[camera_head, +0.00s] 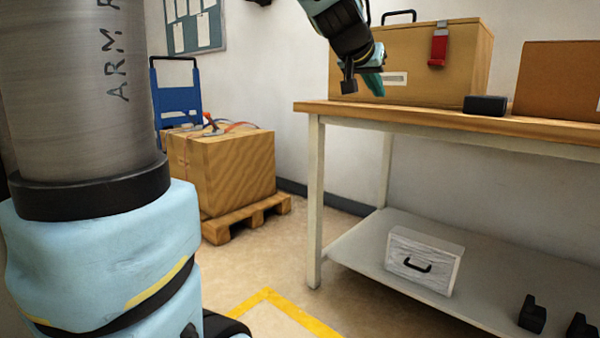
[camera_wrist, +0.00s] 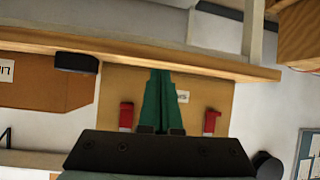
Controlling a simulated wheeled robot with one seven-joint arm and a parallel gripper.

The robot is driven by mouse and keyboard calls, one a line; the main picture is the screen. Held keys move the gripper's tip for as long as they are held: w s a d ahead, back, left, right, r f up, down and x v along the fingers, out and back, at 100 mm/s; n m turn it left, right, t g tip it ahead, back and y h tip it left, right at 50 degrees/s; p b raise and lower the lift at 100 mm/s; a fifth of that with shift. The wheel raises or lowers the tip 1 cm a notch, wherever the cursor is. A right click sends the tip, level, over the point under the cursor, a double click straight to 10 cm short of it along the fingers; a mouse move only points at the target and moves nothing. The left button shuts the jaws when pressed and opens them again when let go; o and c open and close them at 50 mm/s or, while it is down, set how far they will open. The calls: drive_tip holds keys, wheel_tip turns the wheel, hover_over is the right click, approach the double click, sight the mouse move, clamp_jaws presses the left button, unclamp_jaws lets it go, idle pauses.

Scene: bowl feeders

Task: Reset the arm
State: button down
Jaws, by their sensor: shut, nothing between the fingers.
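My gripper (camera_head: 376,88) hangs from my arm at the top of the head view, in front of the left part of a tan wooden case on the bench. Its teal fingers are together with nothing between them. In the wrist view, which looks upside down, the green fingers (camera_wrist: 160,75) stand closed in the middle, against the front of the case. Whether they touch the case cannot be told.
The wooden case (camera_head: 420,60) has a black handle and a red latch. A black block (camera_head: 485,105) and a brown box (camera_head: 560,80) share the bench (camera_head: 450,121). A white drawer box (camera_head: 424,262) lies on the lower shelf. A strapped crate (camera_head: 230,170) sits on a pallet.

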drive_tip(key=s+a+f+n+g+y, duration=0.1)
drive_tip(key=a+f+y, duration=0.1)
drive_tip(key=a+f, duration=0.5)
drive_tip(key=s+a+f+n+g+y, duration=0.2)
drive_tip(key=a+f, duration=0.3)
drive_tip(key=f, duration=0.4)
drive_tip(key=s+a+f+n+g+y+p, duration=0.2)
drive_tip(key=s+a+f+n+g+y, duration=0.15)
drive_tip(key=s+a+f, duration=0.95)
wheel_tip(320, 180, up, 37)
drive_tip(key=g+p, duration=0.1)
drive_tip(key=p, duration=3.6)
drive_tip(key=shift+w+m+p, duration=0.2)
drive_tip(key=shift+m+p, duration=0.15)
drive_tip(key=shift+p, duration=0.05)
drive_tip(key=shift+a+r+h, duration=0.1)
drive_tip(key=shift+h, duration=0.15)
